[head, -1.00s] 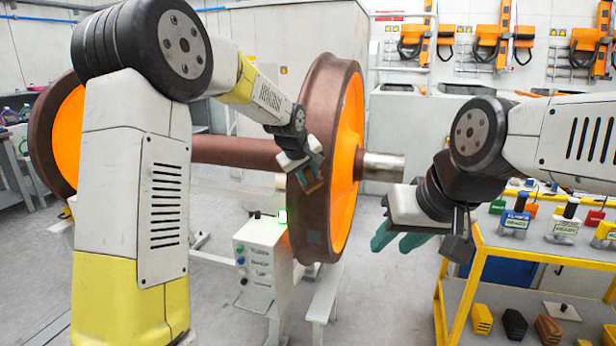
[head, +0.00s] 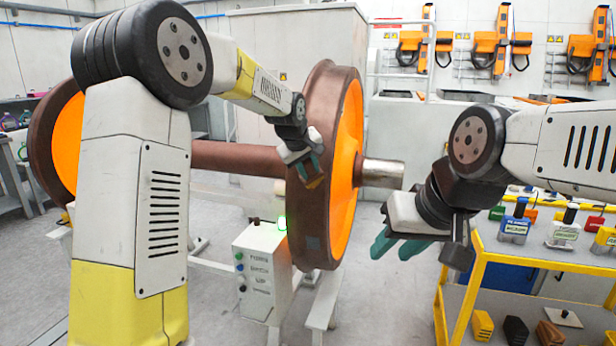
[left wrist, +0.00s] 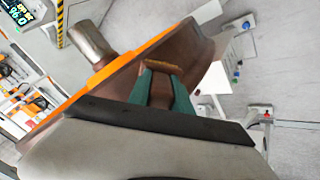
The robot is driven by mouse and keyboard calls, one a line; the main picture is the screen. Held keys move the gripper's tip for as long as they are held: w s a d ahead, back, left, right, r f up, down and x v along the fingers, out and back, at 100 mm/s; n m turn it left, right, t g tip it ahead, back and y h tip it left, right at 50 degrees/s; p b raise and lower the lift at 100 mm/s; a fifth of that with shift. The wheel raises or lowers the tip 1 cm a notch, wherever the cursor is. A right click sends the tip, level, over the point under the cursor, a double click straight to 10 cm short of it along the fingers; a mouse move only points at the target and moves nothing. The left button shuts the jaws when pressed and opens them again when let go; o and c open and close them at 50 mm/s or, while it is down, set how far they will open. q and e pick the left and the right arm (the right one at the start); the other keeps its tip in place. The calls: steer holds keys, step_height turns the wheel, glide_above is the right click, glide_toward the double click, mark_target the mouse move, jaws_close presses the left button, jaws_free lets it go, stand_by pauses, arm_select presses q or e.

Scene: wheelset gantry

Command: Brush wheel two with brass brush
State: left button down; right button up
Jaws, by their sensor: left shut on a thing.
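The wheelset shows in the head view, with a brown-rimmed, orange-faced near wheel (head: 345,140) and a far wheel (head: 60,145) on a brown axle (head: 235,157). I cannot tell from markings which is wheel two. My left gripper (head: 311,173) is at the near wheel's tread, shut on a small brown brush (left wrist: 163,66). The brush lies against or very close to the tread; its bristles are hidden. The teal fingers also show in the left wrist view. My right gripper (head: 396,243) is open and empty, right of the near wheel below the axle stub (head: 382,172).
A control box (head: 262,268) with a lit green lamp stands below the near wheel. A yellow trolley (head: 470,285) at the right carries several coloured tools on top and blocks on its lower shelf. Orange tools (head: 500,42) hang on the back wall.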

mark_target(307, 183)
arm_select(q)
steer(key=shift+w+d+r, duration=0.1)
steer(key=shift+w+r, duration=0.1)
steer(key=shift+r, duration=0.45)
steer(key=shift+w+d+r, duration=0.1)
steer(key=shift+w+r, duration=0.15)
steer(key=shift+r, duration=0.4)
steer(key=shift+w+d+r, duration=0.1)
steer(key=shift+w+r, duration=0.1)
steer(key=shift+r, duration=0.45)
steer(key=shift+f, duration=0.2)
steer(key=shift+s+a+f, duration=0.1)
steer(key=shift+s+f, duration=0.15)
steer(key=shift+f, duration=0.75)
steer(key=shift+s+a+f, duration=0.1)
steer(key=shift+s+f, duration=0.15)
steer(key=shift+f, duration=0.75)
steer(key=shift+s+a+f, duration=0.1)
steer(key=shift+s+f, duration=0.15)
steer(key=shift+f, duration=0.75)
steer(key=shift+s+a+f, duration=0.1)
steer(key=shift+s+f, duration=0.05)
steer(key=shift+f, duration=0.25)
steer(key=shift+s+a+f, duration=0.1)
steer(key=shift+s+f, duration=0.05)
steer(key=shift+f, duration=0.25)
